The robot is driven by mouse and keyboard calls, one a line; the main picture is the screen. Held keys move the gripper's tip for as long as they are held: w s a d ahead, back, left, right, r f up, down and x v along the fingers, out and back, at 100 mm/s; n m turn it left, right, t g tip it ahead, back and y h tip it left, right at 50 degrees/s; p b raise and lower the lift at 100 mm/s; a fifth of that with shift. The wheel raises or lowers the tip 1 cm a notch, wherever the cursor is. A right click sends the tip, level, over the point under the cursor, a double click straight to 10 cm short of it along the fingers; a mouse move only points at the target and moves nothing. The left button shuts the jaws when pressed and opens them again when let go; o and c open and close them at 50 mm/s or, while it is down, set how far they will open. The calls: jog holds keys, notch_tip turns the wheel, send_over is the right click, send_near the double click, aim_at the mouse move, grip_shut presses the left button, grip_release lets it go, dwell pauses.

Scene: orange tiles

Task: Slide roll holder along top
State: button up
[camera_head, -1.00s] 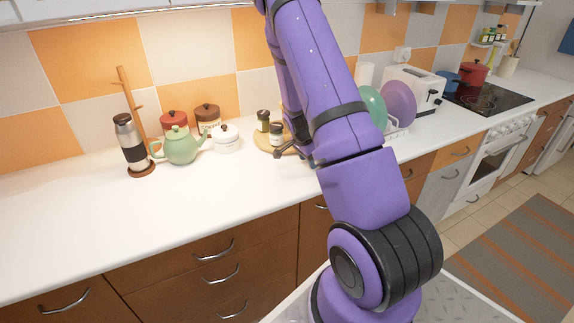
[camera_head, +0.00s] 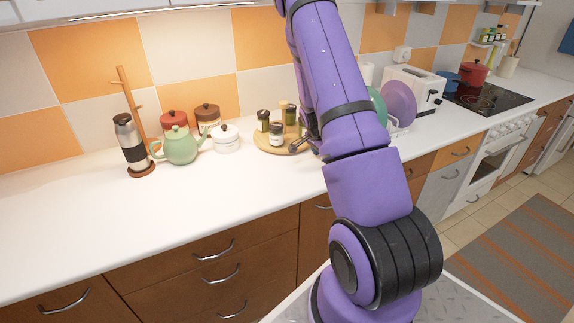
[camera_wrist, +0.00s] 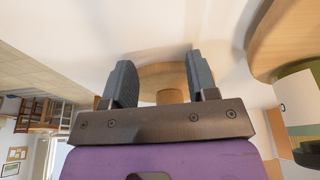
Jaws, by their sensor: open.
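What looks like the roll holder shows in the wrist view as a round wooden base (camera_wrist: 151,74) with a wooden post (camera_wrist: 171,97) on the white countertop. The base and post appear between and beyond my fingers. In the head view a white roll (camera_head: 367,73) stands behind my arm, and my arm hides most of that spot. My gripper (camera_wrist: 160,82) is open, with its two grey fingers apart and no clear contact with the holder. In the head view my gripper (camera_head: 306,142) is partly visible beside the spice tray.
A round wooden tray (camera_head: 268,146) with several jars stands close left of my gripper; its edge fills the wrist view's right side. A teapot (camera_head: 181,147) and canisters stand farther left. Plates (camera_head: 398,103) and a toaster (camera_head: 414,88) stand right. The front left counter is clear.

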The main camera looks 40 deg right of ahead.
jog(key=shift+s+d, duration=0.2)
jog(key=shift+d, duration=0.8)
jog(key=shift+s+d, duration=0.25)
jog(key=shift+d, duration=0.7)
jog(key=shift+s+d, duration=0.2)
jog(key=shift+d, duration=0.8)
jog(key=shift+d+v, duration=0.15)
jog(key=shift+v, duration=1.9)
jog(key=shift+d+v, duration=0.1)
jog(key=shift+v, duration=1.95)
jog(key=shift+w+r, duration=0.1)
